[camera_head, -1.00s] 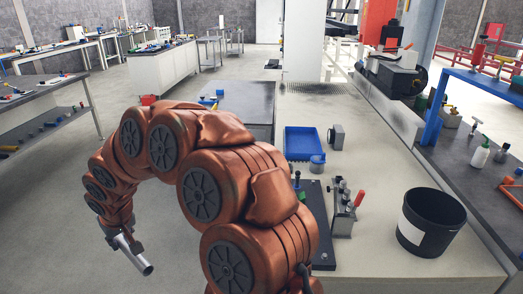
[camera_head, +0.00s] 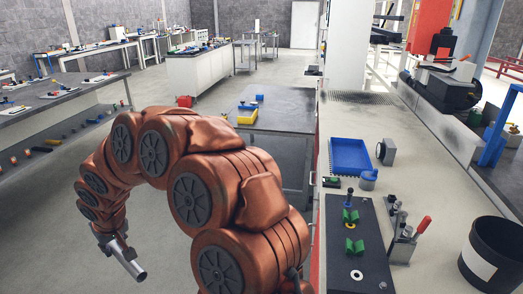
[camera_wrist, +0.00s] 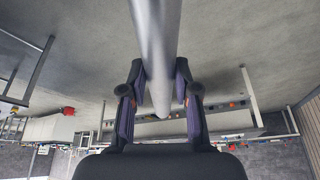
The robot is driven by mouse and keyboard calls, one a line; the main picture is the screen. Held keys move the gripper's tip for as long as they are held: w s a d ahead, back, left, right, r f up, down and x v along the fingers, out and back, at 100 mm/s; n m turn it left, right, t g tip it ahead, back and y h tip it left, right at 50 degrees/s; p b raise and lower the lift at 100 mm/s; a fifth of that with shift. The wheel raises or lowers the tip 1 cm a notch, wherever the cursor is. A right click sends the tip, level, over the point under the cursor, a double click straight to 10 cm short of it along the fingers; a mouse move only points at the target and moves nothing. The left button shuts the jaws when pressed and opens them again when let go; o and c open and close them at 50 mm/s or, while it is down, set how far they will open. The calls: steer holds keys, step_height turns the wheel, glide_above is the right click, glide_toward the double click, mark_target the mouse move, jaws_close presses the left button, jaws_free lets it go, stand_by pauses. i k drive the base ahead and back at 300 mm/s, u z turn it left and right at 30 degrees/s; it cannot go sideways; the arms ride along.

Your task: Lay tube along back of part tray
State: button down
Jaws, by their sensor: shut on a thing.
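The tube (camera_head: 130,262) is a silver-grey metal cylinder. My gripper (camera_head: 113,243) is shut on it at the lower left of the head view and holds it up over open floor, tilted down to the right. In the wrist view the tube (camera_wrist: 155,40) passes between the two dark fingers of my gripper (camera_wrist: 160,92) and runs out of the top of the picture. The part tray is a shallow blue tray (camera_head: 371,157) on the pale worktop at right centre, well away from my gripper. It looks empty inside.
Nearer are a dark fixture plate (camera_head: 345,275), a tool holder (camera_head: 402,245) and a black bucket (camera_head: 492,262). Bare worktop lies behind the tray.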

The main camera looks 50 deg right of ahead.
mark_target(357, 159)
steer(key=z, duration=0.2)
steer(key=i, duration=1.25)
steer(key=z, duration=1.35)
steer(key=i, duration=0.75)
steer(key=z, duration=1)
steer(key=i, duration=1.45)
steer(key=z, duration=0.1)
